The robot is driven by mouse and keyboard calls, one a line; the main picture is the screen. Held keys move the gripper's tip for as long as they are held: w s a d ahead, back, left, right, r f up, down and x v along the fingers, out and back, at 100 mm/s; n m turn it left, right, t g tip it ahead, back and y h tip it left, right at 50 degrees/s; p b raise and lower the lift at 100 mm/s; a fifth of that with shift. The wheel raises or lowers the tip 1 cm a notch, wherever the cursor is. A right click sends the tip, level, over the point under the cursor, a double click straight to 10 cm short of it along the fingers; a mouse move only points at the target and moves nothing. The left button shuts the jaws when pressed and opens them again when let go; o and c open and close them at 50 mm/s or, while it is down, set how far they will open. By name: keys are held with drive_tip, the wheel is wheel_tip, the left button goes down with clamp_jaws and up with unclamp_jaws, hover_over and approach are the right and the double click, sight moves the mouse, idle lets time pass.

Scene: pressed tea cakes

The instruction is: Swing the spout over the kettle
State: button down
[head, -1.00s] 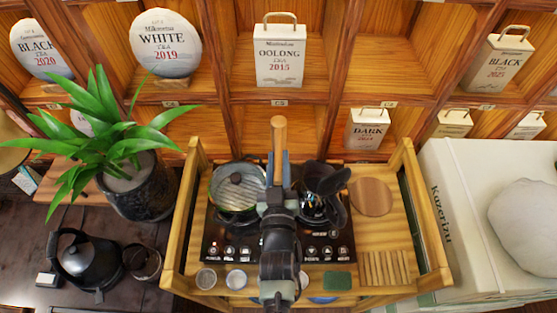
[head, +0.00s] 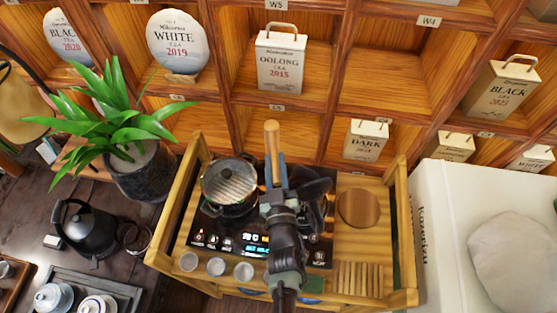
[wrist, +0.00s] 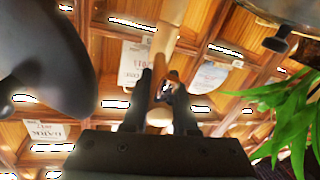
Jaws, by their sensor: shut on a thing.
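A black kettle (head: 86,232) with an arched handle stands on the dark table at the left in the head view. My gripper (head: 275,172) is over the wooden cart, well to the right of the kettle. It is shut on a pale wooden rod (head: 272,140) with a rounded end. In the wrist view the rod (wrist: 168,32) runs between the two fingers (wrist: 160,88). I cannot tell whether this rod is the spout; no other spout shows clearly. My arm hides the middle of the cart.
A lidded pot (head: 229,183) sits on the black stove, left of my gripper, with dark utensils (head: 312,187) to the right. Tea shelves (head: 385,80) rise behind. A tray (head: 125,290) with teaware is at lower left.

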drive_tip(key=shift+d, duration=0.25)
drive_tip(key=shift+a, duration=0.15)
drive_tip(key=c, duration=0.7)
unclamp_jaws()
drive_tip(key=shift+s, duration=0.1)
drive_tip(key=s+d+b, duration=0.1)
drive_tip(key=s+b, duration=0.1)
drive_tip(key=s, duration=1)
drive_tip(key=shift+s+d, duration=0.3)
drive_tip(key=shift+d, duration=0.05)
drive_tip(key=shift+c, duration=0.3)
